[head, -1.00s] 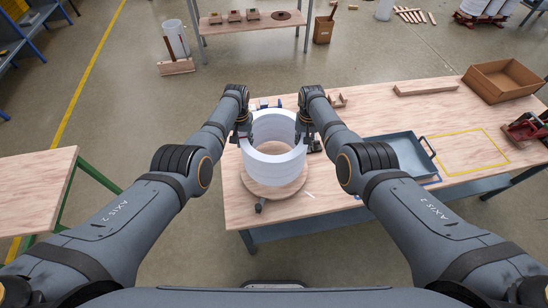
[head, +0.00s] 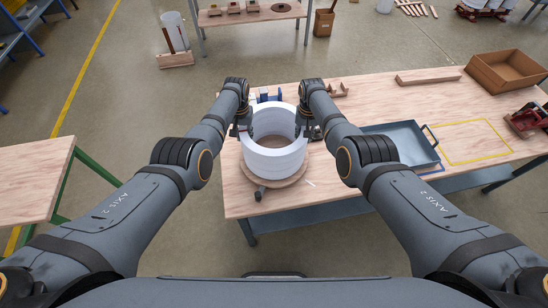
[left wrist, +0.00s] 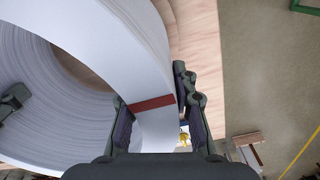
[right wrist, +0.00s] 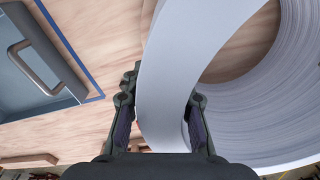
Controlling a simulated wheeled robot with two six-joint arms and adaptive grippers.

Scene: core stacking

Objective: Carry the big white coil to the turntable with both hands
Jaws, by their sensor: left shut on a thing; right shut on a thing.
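The big white coil (head: 273,162) is a thick upright ring, over the round wooden turntable (head: 277,191) near the left end of the table. I cannot tell whether it touches the turntable. My left gripper (head: 242,130) is shut on the coil's left wall; the left wrist view shows the coil (left wrist: 150,60) between its fingers beside a red-brown band (left wrist: 151,104). My right gripper (head: 304,131) is shut on the right wall; the right wrist view shows the coil (right wrist: 165,85) between its fingers. Part of the coil's sides is hidden by the grippers.
A blue-grey tray (head: 405,150) stands right of my right arm. A yellow outlined area (head: 475,142), a cardboard box (head: 506,72) and a red tool (head: 528,120) are further right. Small blue and wooden items lie behind the coil. Another wooden table (head: 30,185) stands at left.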

